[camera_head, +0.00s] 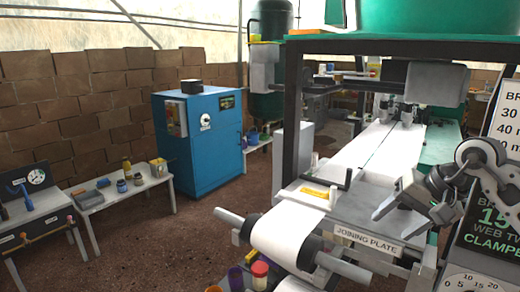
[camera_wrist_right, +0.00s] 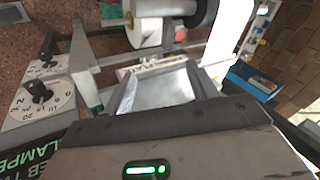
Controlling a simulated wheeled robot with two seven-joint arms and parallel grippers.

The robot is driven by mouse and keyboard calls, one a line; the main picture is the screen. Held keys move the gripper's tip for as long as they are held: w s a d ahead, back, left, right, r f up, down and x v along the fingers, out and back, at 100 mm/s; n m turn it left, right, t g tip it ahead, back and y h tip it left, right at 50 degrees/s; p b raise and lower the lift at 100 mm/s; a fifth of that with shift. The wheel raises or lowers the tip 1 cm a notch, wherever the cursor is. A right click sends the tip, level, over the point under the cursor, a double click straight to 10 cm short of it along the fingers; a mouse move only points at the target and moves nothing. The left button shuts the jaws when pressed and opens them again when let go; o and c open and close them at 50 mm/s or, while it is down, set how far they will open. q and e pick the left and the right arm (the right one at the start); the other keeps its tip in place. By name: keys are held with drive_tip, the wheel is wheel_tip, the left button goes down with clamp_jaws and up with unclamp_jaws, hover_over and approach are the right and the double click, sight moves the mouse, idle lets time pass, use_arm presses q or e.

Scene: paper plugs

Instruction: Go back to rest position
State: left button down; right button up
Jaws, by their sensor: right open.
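My right gripper (camera_head: 398,203) comes in from the right in the head view. It is open and hangs over the right part of the machine's joining plate (camera_head: 366,240). In the right wrist view its body fills the lower part, and I see nothing held between its fingers. The white paper roll (camera_head: 284,238) sits on its shaft at the front of the machine, left of the gripper. The roll also shows at the top of the right wrist view (camera_wrist_right: 146,30). My left gripper is not in view.
A signboard with a dial (camera_head: 478,283) stands close to my right arm. The machine's dark frame post (camera_head: 292,120) rises behind the roll. A blue cabinet (camera_head: 205,140) and low benches (camera_head: 125,185) stand at the left.

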drive_tip(key=s+a+f+m+t+y, duration=0.25)
drive_tip(key=a+m+y, duration=0.45)
drive_tip(key=a+m, duration=0.35)
drive_tip(key=s+a+f+m+t+y, duration=0.2)
drive_tip(key=s+a+m+y, duration=0.3)
drive_tip(key=a+m, duration=0.5)
drive_tip(key=s+d+f+m+t+h, duration=0.15)
drive_tip(key=f+m+t+h, duration=0.35)
drive_tip(key=m, duration=1)
drive_tip(key=d+f+m+t+h, duration=0.3)
drive_tip(key=f+m+h, duration=0.25)
drive_tip(key=m, duration=0.95)
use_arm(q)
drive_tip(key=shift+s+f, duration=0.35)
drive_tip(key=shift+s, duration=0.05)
use_arm(e)
drive_tip(key=s+f+m+g+h, duration=0.2)
drive_tip(key=s+f+m+g, duration=0.4)
drive_tip(key=s+f+m, duration=0.6)
drive_tip(key=shift+s+a+f+m+g+h, duration=0.15)
drive_tip(key=shift+a+f+m+g+h, duration=0.2)
drive_tip(key=shift+f+m, duration=0.6)
